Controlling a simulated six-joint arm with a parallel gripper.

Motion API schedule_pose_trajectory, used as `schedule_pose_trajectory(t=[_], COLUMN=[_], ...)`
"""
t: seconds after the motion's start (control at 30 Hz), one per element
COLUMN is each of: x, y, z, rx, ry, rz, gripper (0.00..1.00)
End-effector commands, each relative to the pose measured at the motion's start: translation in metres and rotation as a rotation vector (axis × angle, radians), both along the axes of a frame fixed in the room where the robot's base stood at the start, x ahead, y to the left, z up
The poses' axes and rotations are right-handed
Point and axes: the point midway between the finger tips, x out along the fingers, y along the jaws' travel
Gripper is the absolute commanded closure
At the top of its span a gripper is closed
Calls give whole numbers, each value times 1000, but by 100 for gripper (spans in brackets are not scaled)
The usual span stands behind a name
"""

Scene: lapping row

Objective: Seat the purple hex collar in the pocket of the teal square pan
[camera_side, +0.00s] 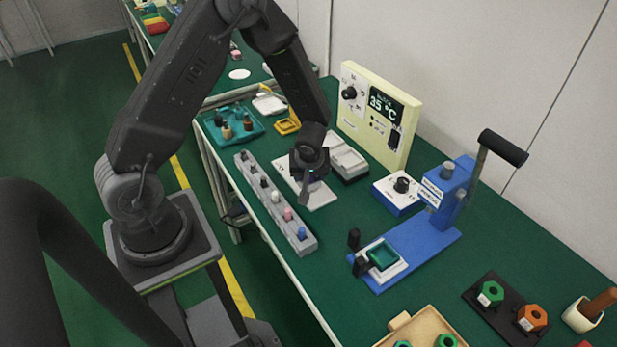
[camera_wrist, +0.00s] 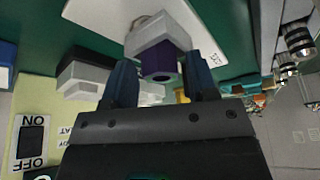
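The purple hex collar (camera_wrist: 160,62) is between the fingertips of my gripper (camera_wrist: 160,75) in the wrist view, its dark hole facing the palm.
The blue lever press (camera_side: 440,210) stands behind the pan, with dark posts (camera_side: 354,240) at its front left. A grey rail (camera_side: 275,205) with several coloured pegs lies left of the plate. A dial box (camera_side: 399,193) and cream control panel (camera_side: 378,115) stand behind. Green table shows between plate and press.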

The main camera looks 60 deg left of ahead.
Motion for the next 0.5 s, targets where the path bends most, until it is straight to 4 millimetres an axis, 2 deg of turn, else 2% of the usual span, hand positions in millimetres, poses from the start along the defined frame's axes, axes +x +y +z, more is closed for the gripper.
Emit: schedule_pose_trajectory(t=[0.07, 0.4, 0.5], x=[0, 0, 0], y=[0, 0, 0], z=[0, 0, 0], rx=[0, 0, 0], ry=[0, 0, 0], rz=[0, 0, 0], gripper=[55, 88, 88])
